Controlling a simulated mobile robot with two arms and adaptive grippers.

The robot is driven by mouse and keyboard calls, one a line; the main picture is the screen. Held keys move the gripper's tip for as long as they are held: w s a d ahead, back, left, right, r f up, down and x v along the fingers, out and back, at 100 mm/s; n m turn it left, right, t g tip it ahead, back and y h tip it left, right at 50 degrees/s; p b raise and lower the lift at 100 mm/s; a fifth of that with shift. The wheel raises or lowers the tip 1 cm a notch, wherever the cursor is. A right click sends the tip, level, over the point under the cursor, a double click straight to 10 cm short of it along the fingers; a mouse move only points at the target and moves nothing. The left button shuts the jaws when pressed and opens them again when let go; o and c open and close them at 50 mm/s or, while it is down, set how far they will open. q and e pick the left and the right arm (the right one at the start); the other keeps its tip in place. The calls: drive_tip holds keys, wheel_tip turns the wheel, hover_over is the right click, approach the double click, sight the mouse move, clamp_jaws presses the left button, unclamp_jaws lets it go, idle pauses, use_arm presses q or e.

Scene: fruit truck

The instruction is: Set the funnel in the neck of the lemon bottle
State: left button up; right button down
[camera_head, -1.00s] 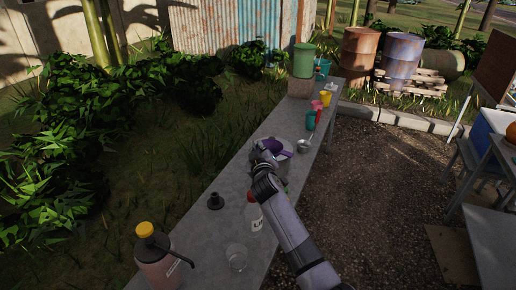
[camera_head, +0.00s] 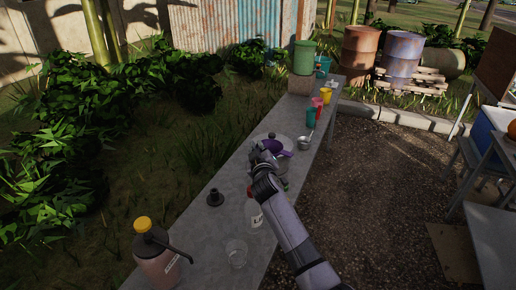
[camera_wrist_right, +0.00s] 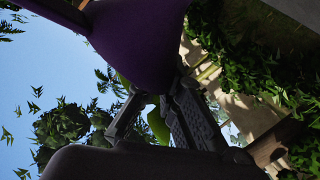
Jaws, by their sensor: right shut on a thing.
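The purple funnel (camera_head: 283,153) is up at my right gripper (camera_head: 265,156), over the far half of the long grey table. In the right wrist view the funnel (camera_wrist_right: 140,40) fills the top, its cone narrowing toward the fingers of the right gripper (camera_wrist_right: 160,100), which are shut on it. The lemon bottle (camera_head: 256,217) stands nearer on the table, beside my right forearm, with a white label and a red top. The forearm hides part of it. The funnel is apart from the bottle. My left gripper is not in view.
A dark flanged piece (camera_head: 215,198), a clear glass (camera_head: 236,252) and a yellow-topped pump jug (camera_head: 157,255) stand on the near table (camera_head: 205,232). A pale round vessel (camera_head: 287,141) is behind the funnel. A ladle (camera_head: 304,144), coloured cups (camera_head: 312,117) and a green container (camera_head: 304,58) stand farther back.

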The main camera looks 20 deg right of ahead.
drive_tip(key=shift+f, duration=0.2)
drive_tip(key=c, duration=1.7)
unclamp_jaws()
drive_tip(key=v, duration=1.2)
drive_tip(key=shift+s+f, duration=0.1)
